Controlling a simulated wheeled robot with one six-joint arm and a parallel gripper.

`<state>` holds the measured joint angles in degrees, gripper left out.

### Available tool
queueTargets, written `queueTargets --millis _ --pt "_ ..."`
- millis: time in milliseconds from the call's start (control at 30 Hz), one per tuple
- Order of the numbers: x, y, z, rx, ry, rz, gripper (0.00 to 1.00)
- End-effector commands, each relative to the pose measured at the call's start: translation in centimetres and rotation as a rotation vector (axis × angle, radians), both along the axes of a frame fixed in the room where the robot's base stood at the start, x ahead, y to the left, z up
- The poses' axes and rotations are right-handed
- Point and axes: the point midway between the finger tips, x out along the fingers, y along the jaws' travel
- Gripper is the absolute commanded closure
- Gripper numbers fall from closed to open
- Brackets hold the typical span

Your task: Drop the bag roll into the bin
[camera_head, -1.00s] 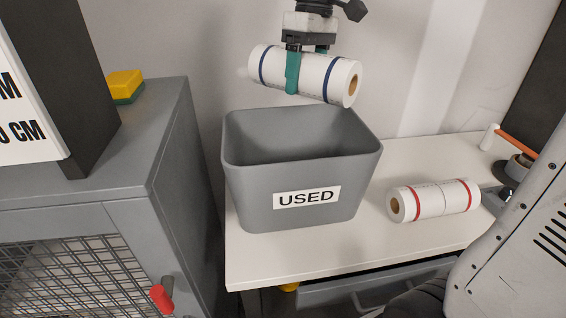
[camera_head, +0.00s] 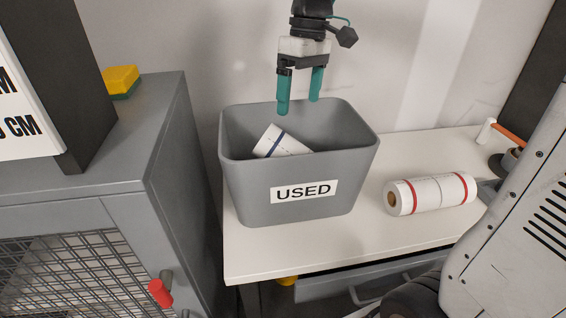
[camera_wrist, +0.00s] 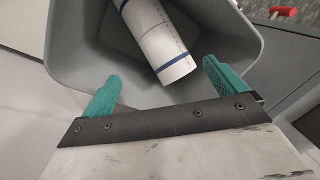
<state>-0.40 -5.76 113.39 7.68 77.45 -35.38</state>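The bag roll with blue bands (camera_head: 281,142) lies tilted inside the grey bin labelled USED (camera_head: 245,183). The bin wall hides its lower part in the head view. In the wrist view the roll (camera_wrist: 155,38) lies between the bin walls (camera_wrist: 66,62), beyond my fingers. My gripper (camera_head: 299,106) is open and empty above the bin, its teal fingers spread and apart from the roll. The gripper also shows in the wrist view (camera_wrist: 160,88).
A second roll with red bands (camera_head: 431,194) lies on the white bench (camera_head: 300,250) right of the bin. A grey cabinet (camera_head: 120,150) stands at left with a yellow and green sponge (camera_head: 122,81) on top. An orange-handled tool (camera_head: 507,137) is at the far right.

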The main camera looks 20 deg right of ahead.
Motion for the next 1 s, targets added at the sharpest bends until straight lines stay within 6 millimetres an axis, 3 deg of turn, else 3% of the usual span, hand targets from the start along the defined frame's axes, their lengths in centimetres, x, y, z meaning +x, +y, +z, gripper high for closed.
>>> queueTargets --millis 267,700,1000 --pt "0.1 -0.1 0.8 0.0 0.0 0.0 0.03" --pt "0.7 -1.0 7.2 0.0 -0.001 0.0 0.03" --pt "0.7 -1.0 7.7 0.0 0.0 0.0 0.03"
